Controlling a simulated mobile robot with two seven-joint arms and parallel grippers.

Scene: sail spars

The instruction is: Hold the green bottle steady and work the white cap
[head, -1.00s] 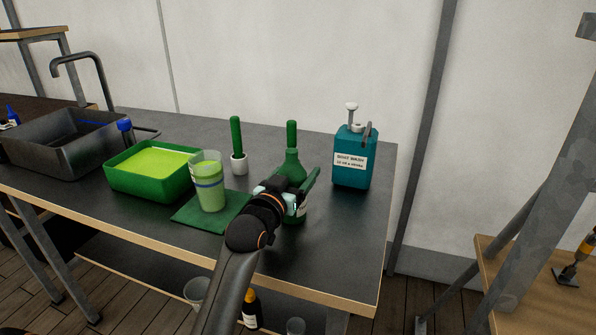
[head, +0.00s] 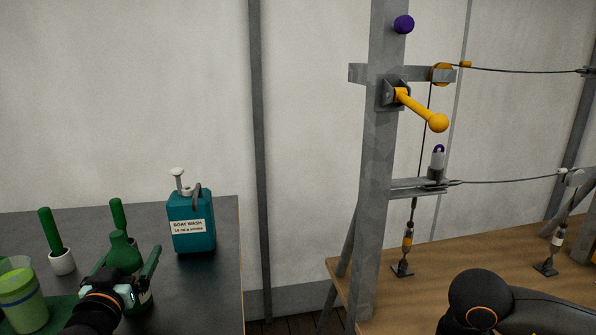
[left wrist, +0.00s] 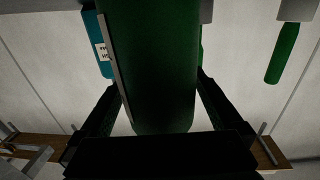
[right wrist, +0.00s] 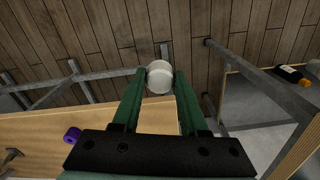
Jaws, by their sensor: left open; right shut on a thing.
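The green bottle (head: 122,254) stands upright on the dark table, with no white cap visible on its neck. My left gripper (head: 140,285) is around its body. In the left wrist view the bottle (left wrist: 150,65) fills the middle between the open fingers; I cannot tell whether they touch it. My right gripper (right wrist: 160,82) is shut on a pale round piece that looks like the white cap (right wrist: 159,80), away from the bottle. In the head view only a black part of my right arm shows at bottom right; that gripper is out of frame.
A teal boat wash jug (head: 192,222) with a pump stands right of the bottle. A green brush in a white cup (head: 61,262) and a clear cup (head: 24,300) stand left. A grey post (head: 382,180) with a yellow lever (head: 422,108) rises from a wooden bench (head: 440,270).

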